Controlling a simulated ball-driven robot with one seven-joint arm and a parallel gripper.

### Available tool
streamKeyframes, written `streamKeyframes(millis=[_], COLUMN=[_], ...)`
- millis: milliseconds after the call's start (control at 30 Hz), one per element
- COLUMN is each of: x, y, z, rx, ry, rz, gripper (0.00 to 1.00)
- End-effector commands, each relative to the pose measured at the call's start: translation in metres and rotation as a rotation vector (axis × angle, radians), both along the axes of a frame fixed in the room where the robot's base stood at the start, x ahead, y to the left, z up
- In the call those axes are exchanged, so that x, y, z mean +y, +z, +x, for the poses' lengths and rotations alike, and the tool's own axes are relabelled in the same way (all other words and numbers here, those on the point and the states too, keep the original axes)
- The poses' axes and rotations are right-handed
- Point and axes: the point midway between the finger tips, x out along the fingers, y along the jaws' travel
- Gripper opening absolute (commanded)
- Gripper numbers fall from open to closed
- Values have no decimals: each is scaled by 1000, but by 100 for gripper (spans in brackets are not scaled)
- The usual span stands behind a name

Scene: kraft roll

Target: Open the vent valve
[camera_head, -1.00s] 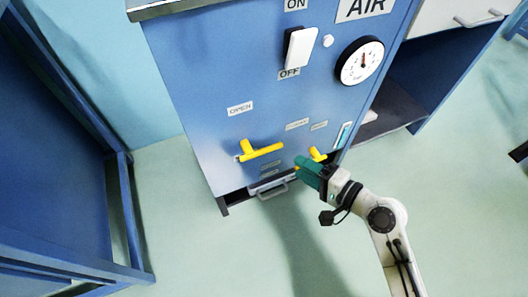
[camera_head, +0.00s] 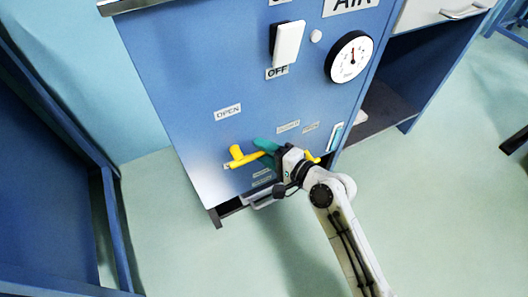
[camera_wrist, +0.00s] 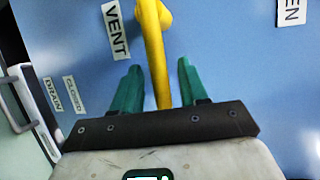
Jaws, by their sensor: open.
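The vent valve's yellow lever handle (camera_head: 240,157) is on the lower front of the blue cabinet, below the OPEN label (camera_head: 228,112). My gripper (camera_head: 264,146) has green fingers and is at the lever's right end, which it partly hides. In the wrist view the lever (camera_wrist: 153,40) runs between my two fingers (camera_wrist: 160,68), with a gap on each side. The gripper is open, and no finger clearly touches the lever. The VENT label (camera_wrist: 115,31) is beside the lever in that view.
A second yellow handle (camera_head: 313,157) is just right of my gripper, partly hidden by it. Above are a white switch (camera_head: 287,42) marked OFF and a round gauge (camera_head: 349,57). A metal handle (camera_wrist: 22,92) shows at the wrist view's left edge.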

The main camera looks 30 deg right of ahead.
Motion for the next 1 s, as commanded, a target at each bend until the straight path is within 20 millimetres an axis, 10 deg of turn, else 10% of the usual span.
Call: streamKeyframes(millis=[300,767,1000], x=[1,1,1], y=[0,0,0], z=[2,2,2], rx=[0,0,0], ry=[1,1,1], rz=[0,0,0], gripper=[43,0,0])
